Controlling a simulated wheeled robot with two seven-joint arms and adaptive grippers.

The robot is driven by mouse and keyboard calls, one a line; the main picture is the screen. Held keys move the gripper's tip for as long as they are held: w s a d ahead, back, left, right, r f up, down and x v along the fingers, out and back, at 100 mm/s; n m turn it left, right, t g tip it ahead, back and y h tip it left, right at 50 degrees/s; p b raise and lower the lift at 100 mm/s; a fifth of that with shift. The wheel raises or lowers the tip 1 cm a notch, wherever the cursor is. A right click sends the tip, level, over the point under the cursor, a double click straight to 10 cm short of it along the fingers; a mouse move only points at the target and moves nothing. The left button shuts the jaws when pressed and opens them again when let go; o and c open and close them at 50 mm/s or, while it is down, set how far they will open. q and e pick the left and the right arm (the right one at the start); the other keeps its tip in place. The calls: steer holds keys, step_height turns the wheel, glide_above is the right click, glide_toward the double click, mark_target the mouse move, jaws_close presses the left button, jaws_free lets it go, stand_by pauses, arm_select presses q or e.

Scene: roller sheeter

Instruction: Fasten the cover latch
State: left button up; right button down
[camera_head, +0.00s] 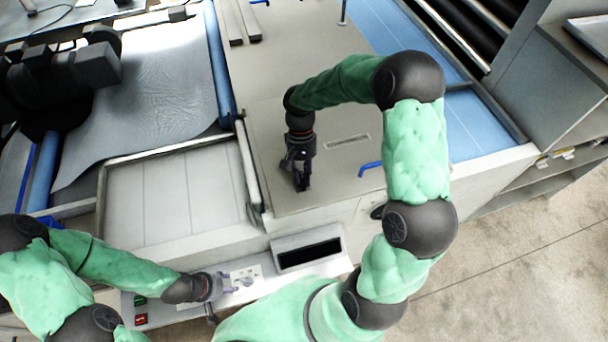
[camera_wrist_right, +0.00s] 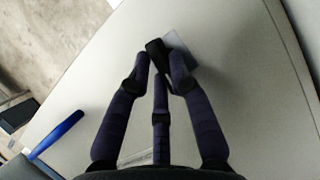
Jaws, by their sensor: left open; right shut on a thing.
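The machine's flat beige cover (camera_head: 262,90) fills the middle of the head view. It also shows as the pale surface in the right wrist view (camera_wrist_right: 235,110). My right gripper (camera_head: 301,182) points down at the cover near its front left part. In the right wrist view its fingers (camera_wrist_right: 160,62) close around a small dark latch lever (camera_wrist_right: 154,46). A grey plate (camera_wrist_right: 180,42) lies beside the lever. In the head view the gripper hides the latch. My left gripper (camera_head: 229,284) is open over the control panel, away from the latch.
A blue handle (camera_head: 370,168) stands on the cover to the right of my right gripper and shows in the wrist view (camera_wrist_right: 57,135). The control panel (camera_head: 190,305) has a dark screen (camera_head: 308,253). Blue conveyor belting (camera_head: 480,128) lies right; clear floor (camera_head: 520,270) is beyond.

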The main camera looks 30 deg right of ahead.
steer(key=shift+w+n+h, duration=0.1)
steer(key=shift+n+h, duration=0.2)
steer(key=shift+n, duration=0.6)
steer(key=c, duration=1.1)
jaws_free()
steer(key=v, duration=1.2)
steer(key=shift+a, duration=0.15)
